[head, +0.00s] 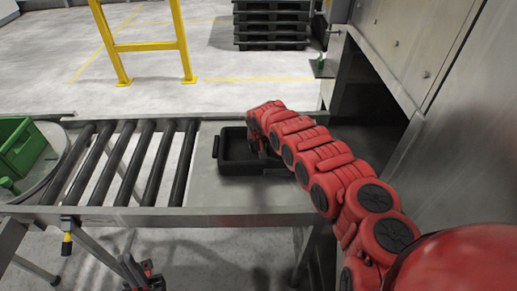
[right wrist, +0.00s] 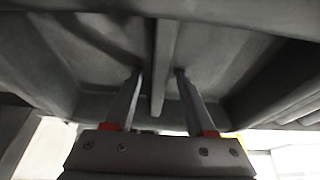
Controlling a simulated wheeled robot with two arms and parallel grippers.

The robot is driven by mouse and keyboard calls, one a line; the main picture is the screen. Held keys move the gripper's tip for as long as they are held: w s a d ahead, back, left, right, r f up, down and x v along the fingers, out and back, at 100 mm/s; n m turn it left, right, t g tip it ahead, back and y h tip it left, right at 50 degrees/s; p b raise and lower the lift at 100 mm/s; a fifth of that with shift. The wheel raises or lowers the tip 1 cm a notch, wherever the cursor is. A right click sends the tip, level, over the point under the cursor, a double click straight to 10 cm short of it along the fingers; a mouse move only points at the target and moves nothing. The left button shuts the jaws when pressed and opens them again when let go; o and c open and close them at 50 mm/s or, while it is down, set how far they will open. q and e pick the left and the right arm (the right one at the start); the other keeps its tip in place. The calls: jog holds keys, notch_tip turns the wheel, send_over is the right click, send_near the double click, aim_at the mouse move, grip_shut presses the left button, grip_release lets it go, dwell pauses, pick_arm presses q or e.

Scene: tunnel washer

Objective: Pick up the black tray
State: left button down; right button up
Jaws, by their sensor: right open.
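The black tray (head: 238,167) lies on the flat metal end of the conveyor table, in the middle of the head view. My right arm reaches over its right part from the right, and my right gripper (head: 264,148) is low at the tray, partly hidden by the arm. In the right wrist view the gripper (right wrist: 157,73) is open. Its two fingers stand on either side of a thin dark rib (right wrist: 164,65) of the tray, with gaps showing. My left gripper (head: 140,275) is low at the bottom edge of the head view, away from the tray; its jaws are unclear.
Black rollers (head: 125,160) lie left of the tray. A green crate (head: 22,148) stands on a round metal surface at far left. The metal machine housing (head: 400,45) with a dark opening rises at right. A yellow barrier (head: 147,47) and stacked black pallets (head: 272,22) stand behind.

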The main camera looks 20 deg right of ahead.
jog(key=shift+s+r, duration=0.4)
jog(key=shift+s, duration=0.1)
jog(key=c, duration=0.4)
jog(key=shift+c, duration=1.2)
jog(key=shift+w+f, duration=0.15)
jog(key=shift+f, duration=0.05)
grip_shut()
jog(key=shift+r, duration=0.15)
